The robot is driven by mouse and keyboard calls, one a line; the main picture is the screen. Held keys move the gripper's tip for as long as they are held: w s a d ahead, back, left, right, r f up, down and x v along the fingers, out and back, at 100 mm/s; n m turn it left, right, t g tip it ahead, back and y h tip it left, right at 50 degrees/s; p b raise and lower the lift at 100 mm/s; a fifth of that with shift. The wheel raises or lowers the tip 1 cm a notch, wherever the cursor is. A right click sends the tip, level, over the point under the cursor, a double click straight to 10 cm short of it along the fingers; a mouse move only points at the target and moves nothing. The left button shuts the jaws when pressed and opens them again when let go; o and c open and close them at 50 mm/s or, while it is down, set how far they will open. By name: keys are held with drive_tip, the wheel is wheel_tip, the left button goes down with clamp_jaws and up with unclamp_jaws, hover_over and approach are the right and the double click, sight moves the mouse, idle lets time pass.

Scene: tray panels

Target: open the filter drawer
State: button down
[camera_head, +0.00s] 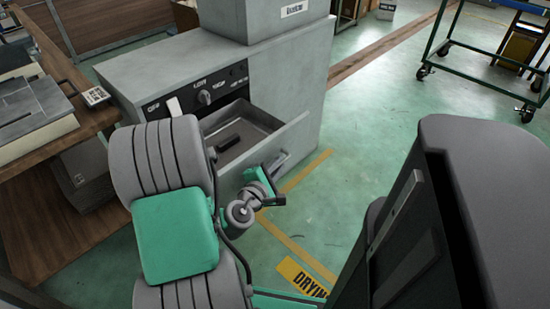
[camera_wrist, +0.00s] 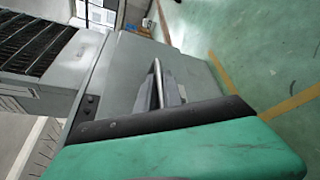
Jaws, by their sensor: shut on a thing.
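The filter drawer (camera_head: 292,138) is a grey drawer standing part-way out of the grey cabinet, below its control panel. A small dark block (camera_head: 229,143) lies on the drawer's floor. The drawer's metal handle (camera_head: 281,159) is on its front face; the handle also shows in the wrist view (camera_wrist: 158,82). My gripper (camera_head: 272,177), with green parts, is at the drawer front and is shut on the handle. My arm hides the drawer's near left side. In the wrist view, the green gripper body covers the bottom and hides part of the grip.
The cabinet's control panel (camera_head: 205,96) has a knob and white labels. A wooden desk (camera_head: 75,124) with a keypad stands at the left. The green floor (camera_head: 375,110) to the right is clear up to a wheeled cart (camera_head: 440,50). A yellow floor line runs beside the drawer.

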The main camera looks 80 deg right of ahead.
drive_tip(key=shift+s, duration=0.1)
drive_tip(key=c, duration=1.8)
unclamp_jaws()
drive_tip(key=shift+o, duration=0.2)
drive_tip(key=shift+a, duration=0.1)
drive_tip(key=v, duration=0.7)
drive_tip(key=shift+a, duration=0.3)
drive_tip(key=shift+r, duration=0.15)
